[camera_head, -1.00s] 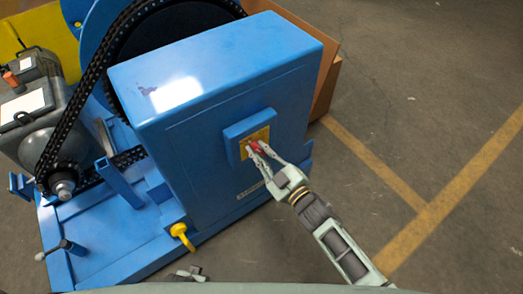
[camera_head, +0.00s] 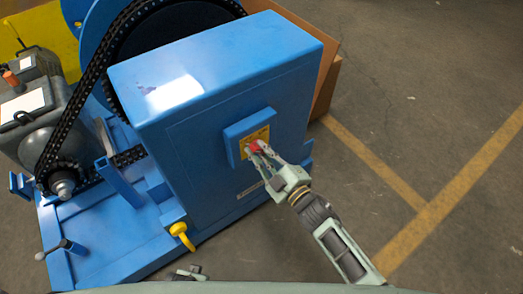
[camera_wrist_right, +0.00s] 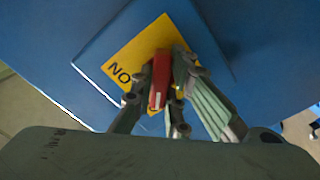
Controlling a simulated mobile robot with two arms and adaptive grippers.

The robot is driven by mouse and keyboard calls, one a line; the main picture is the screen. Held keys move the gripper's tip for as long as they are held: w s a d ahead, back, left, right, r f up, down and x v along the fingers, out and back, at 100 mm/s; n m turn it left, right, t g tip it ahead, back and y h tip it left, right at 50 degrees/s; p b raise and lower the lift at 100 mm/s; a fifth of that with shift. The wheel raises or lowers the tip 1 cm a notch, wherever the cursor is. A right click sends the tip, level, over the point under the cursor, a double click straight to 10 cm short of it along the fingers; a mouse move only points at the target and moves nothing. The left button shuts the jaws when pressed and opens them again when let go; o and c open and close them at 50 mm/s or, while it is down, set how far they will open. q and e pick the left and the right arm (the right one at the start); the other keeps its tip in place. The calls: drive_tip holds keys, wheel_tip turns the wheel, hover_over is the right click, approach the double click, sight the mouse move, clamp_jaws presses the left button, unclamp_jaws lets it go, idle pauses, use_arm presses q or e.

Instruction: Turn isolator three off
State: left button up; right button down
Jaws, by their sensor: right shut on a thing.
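The isolator is a blue box (camera_head: 236,132) with a yellow plate (camera_head: 262,133) and a red handle (camera_head: 254,147), on the side of the large blue cabinet (camera_head: 190,110). My right gripper (camera_head: 258,150) is shut on the red handle. In the right wrist view the red handle (camera_wrist_right: 159,80) stands between the two fingers (camera_wrist_right: 160,95), which hide part of the plate (camera_wrist_right: 140,50). Black letters, "N" and "O", show beside the handle. No isolator number is readable. A small part of my left gripper (camera_head: 187,273) shows at the bottom edge; its jaws are unclear.
A black chain (camera_head: 88,95) runs from the grey motor (camera_head: 30,95) around a large wheel left of the cabinet. A yellow hook-like part (camera_head: 182,235) sticks out low on the machine. A brown box (camera_head: 327,85) stands behind. The floor at right is clear, with yellow lines.

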drive_tip(key=c, duration=1.7)
unclamp_jaws()
drive_tip(key=shift+s, duration=0.1)
drive_tip(key=v, duration=1.2)
